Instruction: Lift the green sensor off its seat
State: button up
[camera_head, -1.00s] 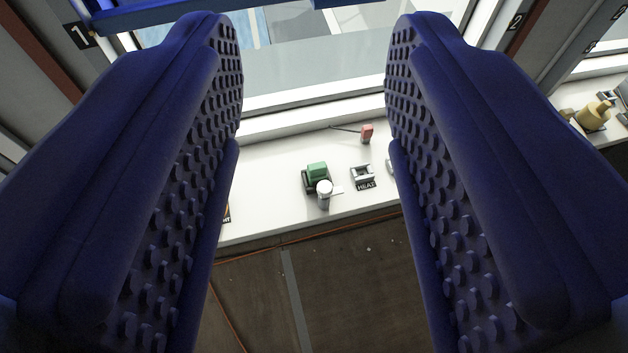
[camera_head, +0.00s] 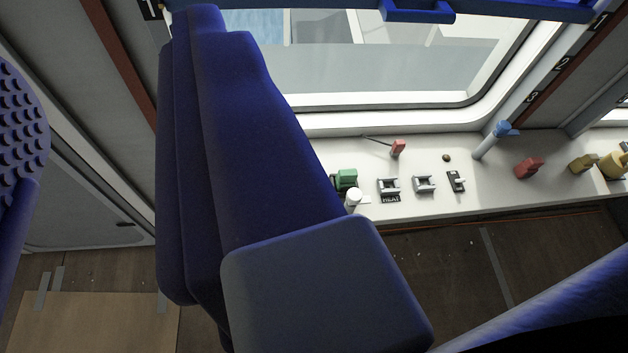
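The green sensor (camera_head: 347,178) is a small green block on the white ledge below the window. It sits at a dark seat that is mostly hidden behind one finger. A white-topped cylinder (camera_head: 353,197) stands just in front of it. My gripper (camera_head: 105,65) has two big blue fingers, spread apart with nothing visible between them. The studded left finger is cut by the left edge. The right finger shows its smooth outer side in the middle, its edge just left of the sensor in the picture. The sensor looks well beyond the fingers.
The white ledge (camera_head: 430,208) also holds a grey fitting labelled HEAT (camera_head: 389,188), a second grey fitting (camera_head: 424,184), a switch (camera_head: 456,181), a wired red piece (camera_head: 398,147), a blue-topped post (camera_head: 490,140), a red block (camera_head: 528,167) and yellow pieces (camera_head: 583,162). The window frame rises behind.

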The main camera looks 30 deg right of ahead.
aim_at(345, 179)
jog(key=l+u, duration=0.15)
jog(key=l, duration=0.35)
jog(key=k+l+u, duration=0.15)
jog(key=l, duration=0.35)
jog(key=k+l+u, duration=0.15)
jog(key=l, duration=0.35)
jog(key=l+u, duration=0.15)
jog(key=l, duration=0.35)
jog(key=k+l, duration=0.1)
jog(key=l, duration=0.15)
jog(key=k+l, duration=0.1)
jog(key=l, duration=0.2)
jog(key=i+j+z, duration=0.45)
jog(key=i, duration=0.2)
jog(key=i+j+z, duration=0.5)
jog(key=i+l, duration=0.05)
jog(key=i, duration=0.05)
